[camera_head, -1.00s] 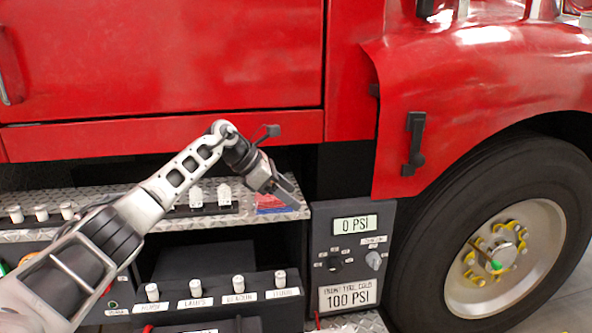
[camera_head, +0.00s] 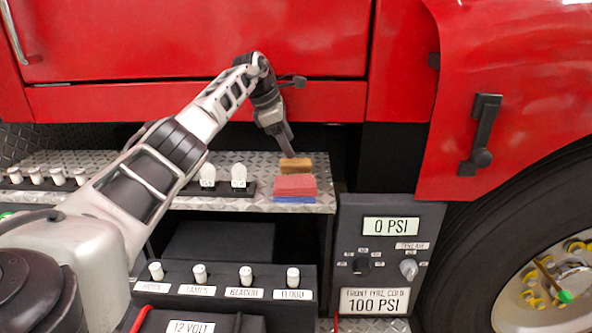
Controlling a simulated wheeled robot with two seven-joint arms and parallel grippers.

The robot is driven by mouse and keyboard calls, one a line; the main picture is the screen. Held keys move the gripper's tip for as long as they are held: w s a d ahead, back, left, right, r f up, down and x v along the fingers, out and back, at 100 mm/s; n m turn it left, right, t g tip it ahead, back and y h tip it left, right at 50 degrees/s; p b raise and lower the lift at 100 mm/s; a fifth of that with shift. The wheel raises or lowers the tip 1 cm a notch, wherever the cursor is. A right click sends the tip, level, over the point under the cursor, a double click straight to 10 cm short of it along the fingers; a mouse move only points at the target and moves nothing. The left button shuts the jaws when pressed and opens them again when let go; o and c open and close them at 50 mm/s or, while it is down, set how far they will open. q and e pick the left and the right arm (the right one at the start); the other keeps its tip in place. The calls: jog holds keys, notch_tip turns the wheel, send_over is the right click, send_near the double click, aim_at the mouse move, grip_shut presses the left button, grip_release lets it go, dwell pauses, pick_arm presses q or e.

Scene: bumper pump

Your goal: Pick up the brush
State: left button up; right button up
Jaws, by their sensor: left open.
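A tan-brown block, which looks like the brush (camera_head: 296,166), lies on the metal tread-plate ledge (camera_head: 250,203) at its right end, behind a red-and-blue block. Its bristles cannot be made out. My left gripper (camera_head: 289,146) points down with its fingertips just above or at the brush's top. It is open; one finger hides the other, and whether it touches the brush cannot be told. My right gripper is not in view.
The red-and-blue block (camera_head: 295,187) sits directly in front of the brush. White bulbs (camera_head: 239,176) stand to its left. The red truck body (camera_head: 200,102) overhangs the ledge behind. A gauge panel (camera_head: 388,250) reading 0 PSI and a tyre (camera_head: 510,215) are at the right.

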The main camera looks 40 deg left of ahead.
aim_at(294, 161)
pick_arm(q)
jog(key=x, duration=0.5)
jog(key=shift+s+f, duration=0.2)
jog(key=shift+f, duration=0.2)
jog(key=shift+c, duration=0.3)
jog(key=c, duration=1)
